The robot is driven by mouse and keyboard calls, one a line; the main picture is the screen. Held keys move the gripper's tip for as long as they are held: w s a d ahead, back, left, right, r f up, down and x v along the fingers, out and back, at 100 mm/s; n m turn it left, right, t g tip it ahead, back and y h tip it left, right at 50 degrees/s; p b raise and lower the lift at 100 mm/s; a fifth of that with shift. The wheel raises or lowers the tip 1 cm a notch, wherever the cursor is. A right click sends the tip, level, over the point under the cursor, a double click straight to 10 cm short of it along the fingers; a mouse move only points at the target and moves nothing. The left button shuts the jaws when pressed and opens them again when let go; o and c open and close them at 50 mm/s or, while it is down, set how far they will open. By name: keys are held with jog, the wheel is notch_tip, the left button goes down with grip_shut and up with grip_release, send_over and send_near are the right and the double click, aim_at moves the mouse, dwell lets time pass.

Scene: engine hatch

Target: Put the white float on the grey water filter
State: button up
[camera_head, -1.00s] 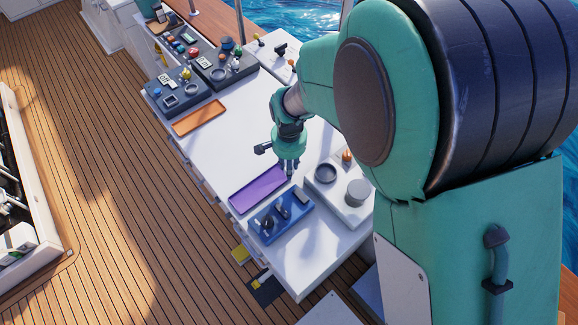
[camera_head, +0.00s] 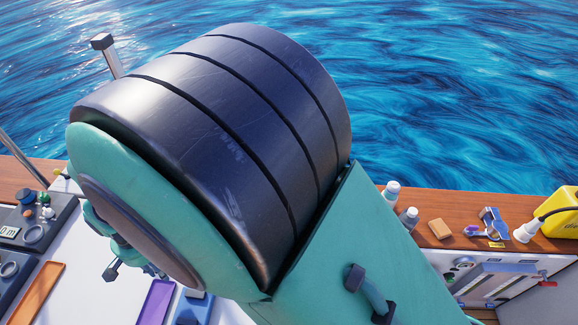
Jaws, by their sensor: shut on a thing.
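My gripper (camera_head: 155,271) shows only in part at the lower left, behind my large arm joint. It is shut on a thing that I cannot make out. It is over the white bench top (camera_head: 92,290), near the purple tray (camera_head: 156,303). I cannot pick out the white float. I cannot pick out the grey water filter either; my arm hides the part of the bench to the right of the purple tray.
An orange tray (camera_head: 38,292) and dark panels with knobs (camera_head: 40,228) are at the left. On the wooden ledge (camera_head: 432,207) stand two bottles (camera_head: 409,218), a brown block (camera_head: 439,228) and a yellow container (camera_head: 560,212). Open water lies beyond.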

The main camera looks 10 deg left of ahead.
jog(key=r, duration=0.1)
jog(key=w+r, duration=0.1)
jog(key=shift+d+r, duration=0.3)
jog(key=shift+d, duration=0.05)
jog(key=w+d+m+p, duration=0.2)
jog(key=w+d+m, duration=0.8)
jog(key=w+d, duration=1.95)
jog(key=w+d+m+p, duration=0.15)
jog(key=d+m, duration=0.95)
jog(key=d, duration=3.1)
jog(key=shift+n, duration=0.3)
jog(key=shift+s+a+f+p, duration=0.1)
jog(key=shift+f+p, duration=0.15)
jog(key=shift+f, duration=1.05)
jog(key=shift+s+a+f+p, duration=0.1)
jog(key=shift+f+p, duration=0.1)
jog(key=shift+f, duration=1.05)
jog(key=shift+w, duration=0.15)
send_over(395, 185)
jog(key=shift+w+f, duration=0.1)
jog(key=shift+f, duration=0.65)
